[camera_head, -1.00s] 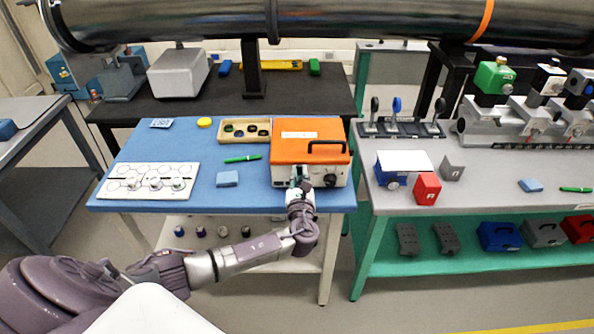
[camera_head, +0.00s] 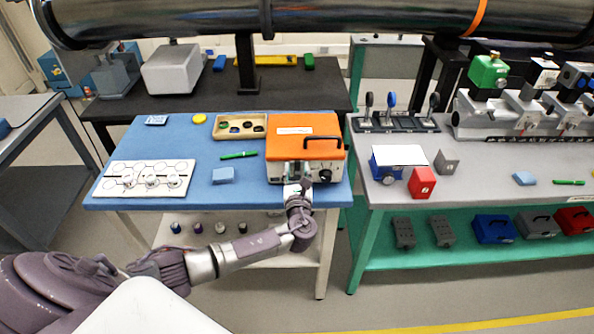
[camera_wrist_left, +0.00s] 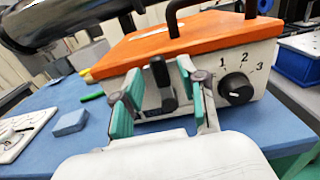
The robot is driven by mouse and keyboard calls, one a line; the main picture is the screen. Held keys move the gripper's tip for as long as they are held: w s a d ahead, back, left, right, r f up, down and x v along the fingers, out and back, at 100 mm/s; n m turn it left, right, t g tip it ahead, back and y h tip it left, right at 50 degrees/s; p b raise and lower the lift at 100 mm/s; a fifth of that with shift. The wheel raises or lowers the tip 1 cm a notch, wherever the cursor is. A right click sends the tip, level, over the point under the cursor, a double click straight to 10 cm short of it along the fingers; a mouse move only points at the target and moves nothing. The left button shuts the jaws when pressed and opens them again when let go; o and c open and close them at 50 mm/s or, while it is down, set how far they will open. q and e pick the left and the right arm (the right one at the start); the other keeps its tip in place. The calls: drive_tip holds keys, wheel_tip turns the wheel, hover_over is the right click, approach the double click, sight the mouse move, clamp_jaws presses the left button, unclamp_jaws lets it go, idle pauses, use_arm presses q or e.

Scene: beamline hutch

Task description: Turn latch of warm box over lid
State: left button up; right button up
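The warm box (camera_head: 277,171) has white walls and an orange lid (camera_head: 300,127), which lies closed with a black handle on top. The box also shows in the left wrist view (camera_wrist_left: 262,60), with a black dial marked 1, 2, 3. The black latch (camera_wrist_left: 160,72) is on the box's front and points up; its upper end overlaps the lid's front edge in that view. My left gripper (camera_wrist_left: 157,97) is open at the box front, with one teal-padded finger on each side of the latch. Contact with the latch cannot be told. My right gripper is not in view.
The blue table top (camera_head: 190,135) holds a blue block (camera_head: 223,174), a green pen (camera_head: 239,155), a wooden tray (camera_head: 221,131) and a white holder plate (camera_head: 112,172) to the box's left. A grey bench (camera_head: 480,180) stands to the right. A long dark pipe (camera_head: 330,20) crosses above.

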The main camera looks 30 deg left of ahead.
use_arm(q)
drive_tip(key=shift+s+d, duration=0.1)
drive_tip(key=v, duration=1.1)
drive_tip(key=shift+s+d, duration=0.3)
drive_tip(key=s+a+f+n+g+h+b, duration=0.1)
drive_tip(key=s+f+n+g+h, duration=0.3)
drive_tip(key=f, duration=0.7)
drive_tip(key=s+a+f+n+g+y, duration=0.1)
drive_tip(key=s+f+n+g, duration=0.15)
drive_tip(key=s+f, duration=0.6)
drive_tip(key=s+f+n+g+h+b, duration=0.1)
drive_tip(key=s+f+n+g+h, duration=0.2)
drive_tip(key=f, duration=1.1)
drive_tip(key=s+d+f+n+g+h, duration=0.1)
drive_tip(key=s+d+f+n, duration=0.1)
drive_tip(key=s+f+n, duration=0.3)
drive_tip(key=s+d+f+n+g+h, duration=0.1)
drive_tip(key=s+f+n, duration=0.4)
drive_tip(key=s, duration=0.9)
drive_tip(key=s+d+f+n+g+h+b, duration=0.1)
drive_tip(key=s+d+f+n+g, duration=0.1)
drive_tip(key=s+f+n, duration=0.4)
drive_tip(key=s+n+g, duration=0.1)
drive_tip(key=s, duration=0.2)
drive_tip(key=shift+s+d, duration=0.35)
drive_tip(key=shift+s, duration=0.05)
